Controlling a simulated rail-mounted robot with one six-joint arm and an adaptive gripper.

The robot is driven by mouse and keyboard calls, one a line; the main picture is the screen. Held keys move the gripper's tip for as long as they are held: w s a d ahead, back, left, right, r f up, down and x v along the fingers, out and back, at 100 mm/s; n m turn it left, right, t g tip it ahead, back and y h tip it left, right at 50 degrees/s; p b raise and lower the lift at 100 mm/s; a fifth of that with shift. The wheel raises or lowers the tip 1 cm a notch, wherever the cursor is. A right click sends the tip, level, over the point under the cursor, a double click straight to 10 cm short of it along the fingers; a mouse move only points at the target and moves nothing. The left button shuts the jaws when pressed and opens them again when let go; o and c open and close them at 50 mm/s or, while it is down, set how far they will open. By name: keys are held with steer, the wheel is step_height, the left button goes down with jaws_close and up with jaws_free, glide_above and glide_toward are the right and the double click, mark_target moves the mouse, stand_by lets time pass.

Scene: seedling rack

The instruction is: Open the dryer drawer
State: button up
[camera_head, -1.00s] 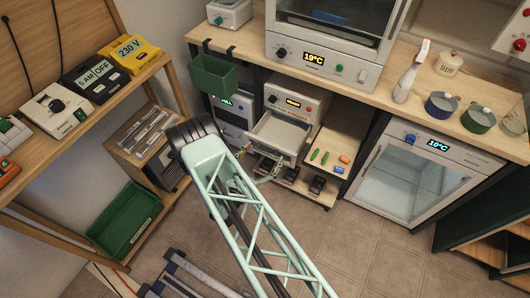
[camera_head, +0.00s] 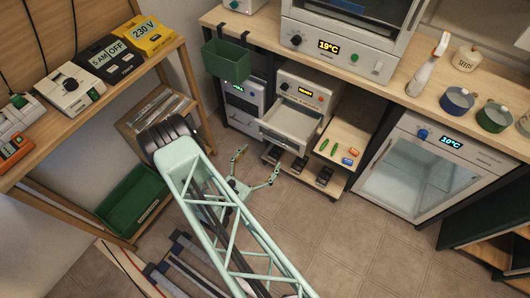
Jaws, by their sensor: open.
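The dryer (camera_head: 304,88) is a light box with a dark display and knobs, under the counter. Its drawer (camera_head: 291,128) is pulled out toward the room, and its pale inside shows from above and looks empty. My gripper (camera_head: 257,166) is pale green, with its two fingers spread wide. It is in front of and below the drawer's front, apart from it, with nothing between the fingers. My arm reaches up from the bottom of the view and hides part of the floor.
A shelf (camera_head: 338,138) with small coloured items is to the right, then a glass-fronted unit (camera_head: 409,168). A green crate (camera_head: 134,197) sits lower left.

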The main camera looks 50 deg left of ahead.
steer(key=shift+s+d, duration=0.2)
steer(key=shift+s, duration=0.3)
steer(key=shift+r, duration=0.1)
stand_by(0.4)
